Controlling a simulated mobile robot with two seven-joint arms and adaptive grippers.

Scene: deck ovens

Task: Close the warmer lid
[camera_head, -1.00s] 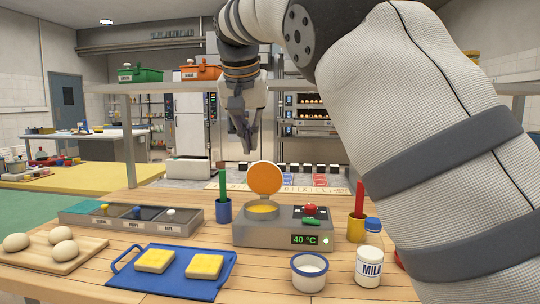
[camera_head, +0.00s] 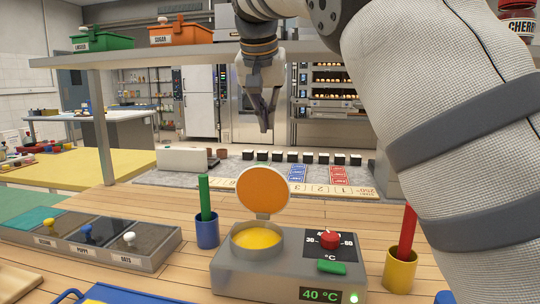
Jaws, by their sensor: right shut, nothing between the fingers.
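The warmer (camera_head: 285,265) is a grey box on the wooden table with a round well of yellow liquid (camera_head: 257,238). Its round orange lid (camera_head: 263,190) stands upright at the back of the well, open. A red knob (camera_head: 330,239), a green switch and a display reading 40 °C are on the warmer. My right gripper (camera_head: 264,122) hangs above and behind the lid, fingers pointing down, shut and empty, apart from the lid. My left gripper is not in view.
A blue cup with a green stick (camera_head: 207,229) stands left of the warmer. A yellow cup with a red stick (camera_head: 399,269) stands to its right. A compartment tray (camera_head: 157,256) lies at left. A shelf (camera_head: 150,56) crosses above.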

